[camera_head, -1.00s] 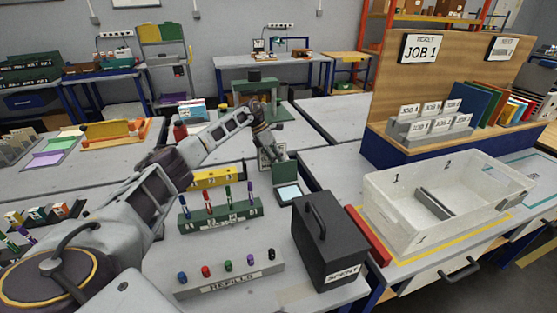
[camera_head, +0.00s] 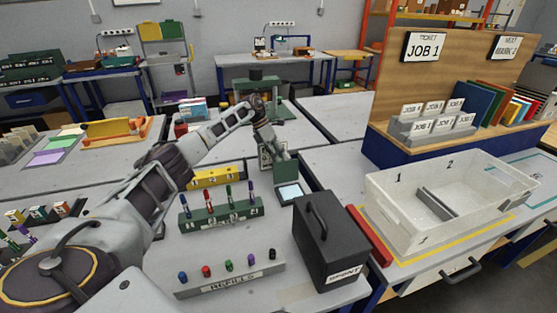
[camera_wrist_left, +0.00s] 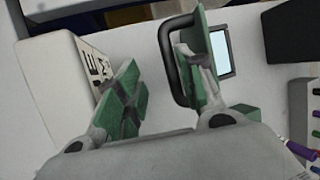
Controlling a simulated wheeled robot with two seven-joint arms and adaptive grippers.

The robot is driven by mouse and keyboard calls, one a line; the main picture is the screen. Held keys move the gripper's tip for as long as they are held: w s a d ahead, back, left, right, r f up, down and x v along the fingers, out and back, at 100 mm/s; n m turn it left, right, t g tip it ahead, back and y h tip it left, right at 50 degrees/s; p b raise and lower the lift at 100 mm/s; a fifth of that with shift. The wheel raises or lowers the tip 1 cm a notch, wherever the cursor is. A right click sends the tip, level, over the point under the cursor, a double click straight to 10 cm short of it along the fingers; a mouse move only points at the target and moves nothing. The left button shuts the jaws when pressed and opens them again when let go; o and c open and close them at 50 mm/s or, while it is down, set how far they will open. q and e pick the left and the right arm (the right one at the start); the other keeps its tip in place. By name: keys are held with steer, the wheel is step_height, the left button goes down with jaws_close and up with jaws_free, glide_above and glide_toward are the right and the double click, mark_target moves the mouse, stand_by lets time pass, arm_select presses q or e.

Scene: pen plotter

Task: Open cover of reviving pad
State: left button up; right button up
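The reviving pad is a small green box with a pale blue pad face (camera_head: 289,193) showing, on the middle bench; the face also shows in the left wrist view (camera_wrist_left: 221,54). Its green cover (camera_head: 286,174) stands raised at the pad's far side. In the left wrist view a black loop handle (camera_wrist_left: 172,62) is on the cover's side facing left. My left gripper (camera_head: 275,148) is at the cover. In the left wrist view its fingers (camera_wrist_left: 160,95) are spread apart, the right one close beside the handle and cover; contact is unclear. My right gripper is out of view.
A green pen rack (camera_head: 222,213) and a refill strip (camera_head: 232,275) stand in front of the pad. A black SPENT box (camera_head: 335,245) with a handle is close at the right. A white bin (camera_head: 400,215) stands further right. A yellow block (camera_head: 213,178) is to the left.

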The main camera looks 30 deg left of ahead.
arm_select(q)
step_height(320, 180, up, 8)
steer(key=shift+r, duration=0.25)
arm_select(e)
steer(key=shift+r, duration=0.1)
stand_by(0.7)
arm_select(q)
step_height(320, 180, up, 21)
steer(key=p, duration=2.1)
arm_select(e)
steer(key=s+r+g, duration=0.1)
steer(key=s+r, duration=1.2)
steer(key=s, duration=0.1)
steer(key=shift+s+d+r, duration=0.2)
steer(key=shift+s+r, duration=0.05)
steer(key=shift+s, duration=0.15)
arm_select(q)
steer(key=shift+r, duration=0.1)
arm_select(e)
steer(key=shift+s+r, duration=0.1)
arm_select(q)
steer(key=shift+r+p, duration=0.35)
steer(key=shift+p, duration=0.1)
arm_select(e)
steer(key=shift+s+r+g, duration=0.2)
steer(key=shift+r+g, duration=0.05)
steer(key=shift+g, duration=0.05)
